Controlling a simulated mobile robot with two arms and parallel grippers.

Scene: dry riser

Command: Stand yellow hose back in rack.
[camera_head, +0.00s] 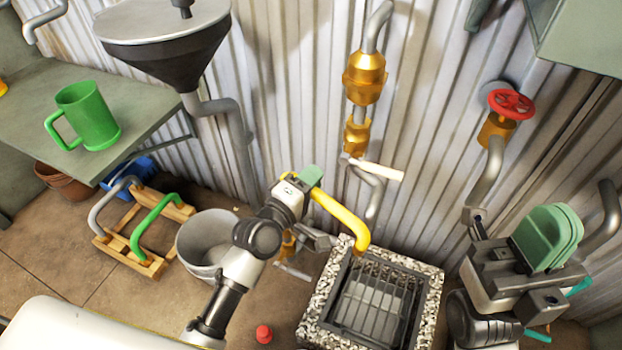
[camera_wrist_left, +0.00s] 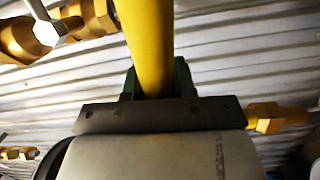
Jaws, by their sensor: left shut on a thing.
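The yellow hose (camera_head: 342,215) is a curved, bent piece. My left gripper (camera_head: 312,180) is shut on it near its upper end. The free end bends down over the drain. In the left wrist view the hose (camera_wrist_left: 149,45) runs up from between the green fingers (camera_wrist_left: 155,82). The wooden rack (camera_head: 150,264) stands on the floor at the left, apart from the hose. A grey hose (camera_head: 104,202) and a green hose (camera_head: 150,218) stand in it. My right gripper (camera_head: 548,238) is at the right; its finger gap is unclear.
A grey bucket (camera_head: 200,240) stands between the rack and my left arm. A stone-edged grated drain (camera_head: 425,300) lies below the hose. Brass pipe fittings (camera_head: 364,78) and a red valve wheel (camera_head: 511,104) are on the wall. A bench (camera_head: 35,95) with a green mug (camera_head: 90,115) overhangs behind the rack.

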